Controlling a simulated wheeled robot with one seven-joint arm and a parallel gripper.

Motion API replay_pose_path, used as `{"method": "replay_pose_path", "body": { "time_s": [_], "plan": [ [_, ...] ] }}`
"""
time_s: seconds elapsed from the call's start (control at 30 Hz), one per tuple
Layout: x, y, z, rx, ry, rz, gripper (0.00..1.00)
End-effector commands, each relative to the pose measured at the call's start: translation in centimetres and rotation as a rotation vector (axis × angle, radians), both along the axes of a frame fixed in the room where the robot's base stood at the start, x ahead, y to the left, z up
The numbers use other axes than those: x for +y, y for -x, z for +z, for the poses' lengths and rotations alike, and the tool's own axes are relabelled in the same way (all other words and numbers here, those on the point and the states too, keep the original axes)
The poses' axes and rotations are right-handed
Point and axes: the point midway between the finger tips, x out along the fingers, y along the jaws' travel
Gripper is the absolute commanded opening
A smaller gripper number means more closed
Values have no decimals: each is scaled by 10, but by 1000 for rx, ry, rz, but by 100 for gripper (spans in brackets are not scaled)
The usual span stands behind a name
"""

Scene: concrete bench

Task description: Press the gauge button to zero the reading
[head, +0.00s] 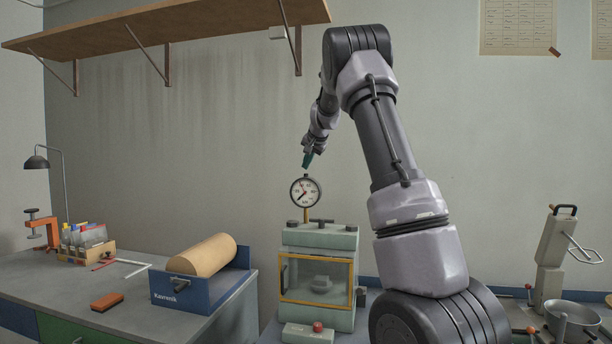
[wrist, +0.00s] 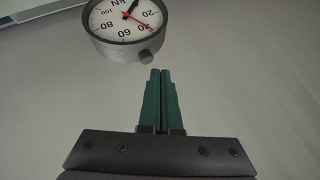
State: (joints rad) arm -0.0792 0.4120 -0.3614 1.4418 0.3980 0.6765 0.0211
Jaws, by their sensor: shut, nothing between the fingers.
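The gauge (head: 305,192) is a round white dial marked kN with a dark rim, standing on top of a grey-green press (head: 318,270). In the wrist view the gauge (wrist: 125,18) is at the top, partly cut off and upside down, with a black and a red needle. A small dark knob, the gauge button (wrist: 145,56), sticks out of its rim. My gripper (wrist: 160,73) is shut and empty, its teal fingertips just apart from the button in that view. In the head view my gripper (head: 307,160) is just above the gauge.
A small grey box with a red knob (head: 317,327) sits before the press. A blue tray with a tan cylinder (head: 205,254) stands to the left. A wooden shelf (head: 180,22) is above. A metal pan (head: 572,316) is at right. The wall behind the gauge is bare.

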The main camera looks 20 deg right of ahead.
Motion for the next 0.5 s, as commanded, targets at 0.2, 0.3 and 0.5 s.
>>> {"method": "replay_pose_path", "body": {
  "time_s": [0.2, 0.3, 0.5],
  "plan": [
    [0, 0, 1, 0, 0, 0, 0],
    [0, 0, 2, 0, 0, 0, 0],
    [0, 0, 18, -3, 0, 0, 0]
  ]
}}
